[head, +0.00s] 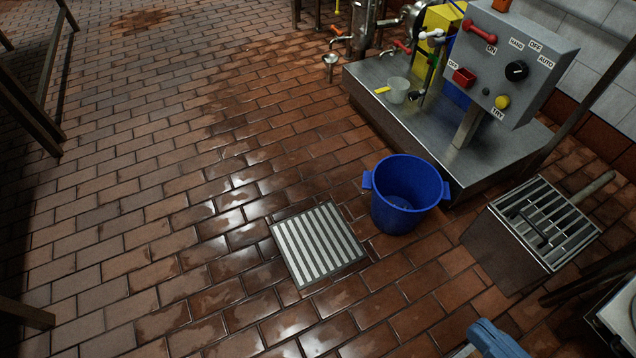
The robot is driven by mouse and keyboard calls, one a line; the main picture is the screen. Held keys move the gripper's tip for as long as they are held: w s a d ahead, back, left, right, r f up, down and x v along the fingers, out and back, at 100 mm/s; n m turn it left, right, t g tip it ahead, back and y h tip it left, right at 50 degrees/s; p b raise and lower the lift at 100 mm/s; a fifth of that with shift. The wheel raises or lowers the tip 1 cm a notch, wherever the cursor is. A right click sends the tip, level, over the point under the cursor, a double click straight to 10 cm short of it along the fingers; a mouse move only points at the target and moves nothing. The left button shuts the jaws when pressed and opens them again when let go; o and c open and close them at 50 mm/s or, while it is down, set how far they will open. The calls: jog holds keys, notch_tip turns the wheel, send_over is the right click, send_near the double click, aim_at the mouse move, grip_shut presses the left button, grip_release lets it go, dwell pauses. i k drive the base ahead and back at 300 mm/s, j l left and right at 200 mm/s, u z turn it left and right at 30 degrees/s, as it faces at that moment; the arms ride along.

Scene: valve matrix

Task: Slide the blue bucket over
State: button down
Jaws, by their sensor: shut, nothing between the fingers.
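The blue bucket (402,212) stands upright on the wet tiled floor, right of centre in the head view. It has a lug on each side of its rim, and its inside looks empty apart from a pale reflection at the bottom. It stands just right of a slatted metal floor grate (318,245), with a narrow strip of tile between them. My gripper is not recognisable in this view, and nothing is seen touching the bucket.
A low steel platform (430,145) behind the bucket carries a grey control box (515,62), valves and a small cup (396,90). A slatted-top metal box (540,225) stands to the right. A blue object (492,338) shows at the bottom edge. Floor to the left is clear.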

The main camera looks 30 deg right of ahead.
aim_at(404, 188)
jog(key=i+j+u, duration=0.65)
jog(key=i+j+z, duration=0.1)
jog(key=i+z, duration=0.25)
jog(key=i, duration=0.4)
jog(key=i+z, duration=0.4)
jog(key=i, duration=1.15)
jog(key=i+j+z, duration=0.1)
jog(key=i+z, duration=0.2)
jog(key=i+j+z, duration=0.15)
jog(key=i+z, duration=0.15)
jog(key=i+j+z, duration=0.1)
jog(key=z, duration=0.35)
jog(key=i+j+z, duration=0.15)
jog(key=z, duration=0.3)
jog(key=i+j+z, duration=0.2)
jog(key=z, duration=0.25)
jog(key=i+j+z, duration=0.1)
jog(key=z, duration=0.35)
jog(key=j+z, duration=0.35)
jog(key=z, duration=0.15)
jog(key=j+z, duration=0.25)
jog(key=z, duration=0.2)
jog(key=j+z, duration=0.25)
jog(key=z, duration=0.2)
jog(key=k+j+z, duration=0.1)
jog(key=j+z, duration=0.15)
jog(key=z, duration=0.2)
